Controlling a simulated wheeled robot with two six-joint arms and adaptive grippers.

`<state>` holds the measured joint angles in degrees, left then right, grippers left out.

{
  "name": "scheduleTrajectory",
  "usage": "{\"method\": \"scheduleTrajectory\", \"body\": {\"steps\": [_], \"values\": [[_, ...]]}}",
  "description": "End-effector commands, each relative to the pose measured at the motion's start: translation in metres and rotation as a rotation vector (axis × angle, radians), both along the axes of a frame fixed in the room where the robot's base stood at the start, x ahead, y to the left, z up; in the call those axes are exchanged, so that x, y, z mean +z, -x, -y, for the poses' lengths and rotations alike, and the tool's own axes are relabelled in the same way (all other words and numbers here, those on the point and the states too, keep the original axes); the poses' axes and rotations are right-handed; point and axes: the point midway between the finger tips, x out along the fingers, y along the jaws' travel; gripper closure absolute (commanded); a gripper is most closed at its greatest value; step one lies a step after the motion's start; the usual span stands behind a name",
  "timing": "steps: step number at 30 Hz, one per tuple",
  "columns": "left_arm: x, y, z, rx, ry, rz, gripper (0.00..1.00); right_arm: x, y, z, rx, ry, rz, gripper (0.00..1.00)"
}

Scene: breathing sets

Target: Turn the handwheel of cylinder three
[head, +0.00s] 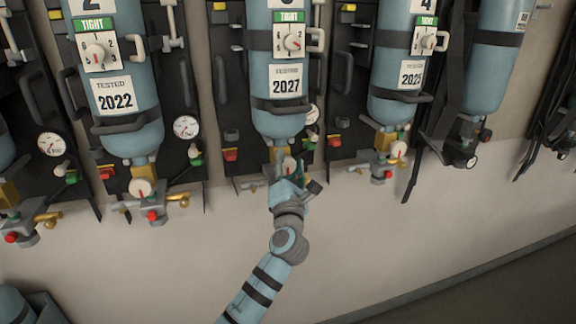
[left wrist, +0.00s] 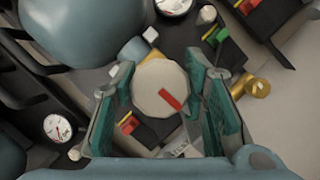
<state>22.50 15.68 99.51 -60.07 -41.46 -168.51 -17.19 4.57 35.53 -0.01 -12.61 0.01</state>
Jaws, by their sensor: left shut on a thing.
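Cylinder three (head: 279,105) is the blue cylinder in the middle of the head view, with a white 2027 label. Its handwheel (head: 289,163) is a small cream disc under the cylinder's lower end, partly hidden by my left gripper (head: 290,178). In the left wrist view the handwheel (left wrist: 155,78) faces the camera, with a red mark pointing toward the lower right. The green-lined fingers of my left gripper (left wrist: 163,95) stand on either side of the handwheel, shut on its rim. My right gripper is not in view.
Cylinder two (head: 128,130), with a 2022 label, hangs to the left and cylinder four (head: 395,60) to the right. Gauges (head: 187,127), handles and brass fittings (head: 185,200) crowd the black backplates. The pale wall below (head: 400,240) is clear.

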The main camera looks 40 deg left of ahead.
Motion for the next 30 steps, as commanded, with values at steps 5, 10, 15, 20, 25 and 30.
{"method": "scheduleTrajectory", "body": {"steps": [5, 10, 15, 20, 25, 30], "values": [[0.000, 0.000, 0.000, 0.001, -0.003, -0.002, 0.89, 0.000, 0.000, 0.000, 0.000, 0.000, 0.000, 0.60], [0.000, 0.000, 0.000, 0.001, -0.002, -0.002, 0.89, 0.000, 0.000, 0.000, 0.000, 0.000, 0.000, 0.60], [0.000, 0.000, 0.000, 0.001, -0.002, -0.002, 0.40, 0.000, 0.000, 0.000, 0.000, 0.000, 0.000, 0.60], [0.000, 0.000, 0.000, 0.000, -0.002, -0.003, 0.40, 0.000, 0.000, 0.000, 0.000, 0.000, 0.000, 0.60], [-0.001, 0.002, 0.002, 0.000, -0.001, -0.002, 0.40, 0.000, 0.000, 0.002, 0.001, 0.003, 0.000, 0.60], [-0.010, 0.025, 0.021, -0.002, 0.001, -0.002, 0.40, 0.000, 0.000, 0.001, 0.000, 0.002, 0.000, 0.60]]}}
